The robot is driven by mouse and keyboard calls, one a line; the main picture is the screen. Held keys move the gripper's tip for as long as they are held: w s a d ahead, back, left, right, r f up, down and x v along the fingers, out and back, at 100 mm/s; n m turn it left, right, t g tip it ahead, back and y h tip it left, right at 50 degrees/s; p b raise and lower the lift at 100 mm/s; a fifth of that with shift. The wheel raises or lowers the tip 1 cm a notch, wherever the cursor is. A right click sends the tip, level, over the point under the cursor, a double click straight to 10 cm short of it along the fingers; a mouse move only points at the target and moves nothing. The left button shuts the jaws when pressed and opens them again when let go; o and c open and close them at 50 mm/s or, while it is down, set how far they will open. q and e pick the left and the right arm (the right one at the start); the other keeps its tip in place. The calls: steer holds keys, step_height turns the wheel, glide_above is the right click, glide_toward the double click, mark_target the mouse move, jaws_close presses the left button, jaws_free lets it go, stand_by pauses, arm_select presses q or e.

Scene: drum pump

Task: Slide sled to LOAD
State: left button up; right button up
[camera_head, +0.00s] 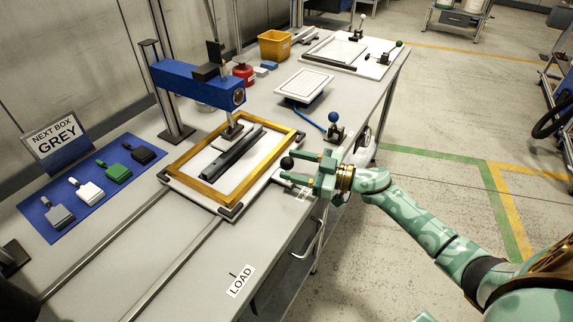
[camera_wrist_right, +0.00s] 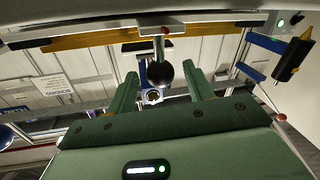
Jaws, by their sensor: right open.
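The sled (camera_head: 262,188) is a white plate carrying a gold-edged frame (camera_head: 213,196) with a dark bar (camera_head: 232,151) across it. It sits at the far end of two rails, under the blue press arm (camera_head: 195,82). A black ball knob (camera_head: 287,163) is at its right side. The LOAD label (camera_head: 240,281) lies on the table's near right edge, well nearer than the sled. My right gripper (camera_head: 296,166) is open, its fingertips on either side of the knob. In the right wrist view the knob (camera_wrist_right: 160,75) shows between the spread fingers. My left gripper is not in view.
Two rails (camera_head: 172,268) run from the sled toward the near end over clear table. A blue mat (camera_head: 60,225) with several coloured tools lies left. A blue-knobbed lever (camera_head: 333,128) and white pad (camera_head: 304,84) stand beyond my gripper. A yellow bin (camera_head: 274,46) stands farther back.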

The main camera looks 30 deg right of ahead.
steer(key=shift+x, duration=1.2)
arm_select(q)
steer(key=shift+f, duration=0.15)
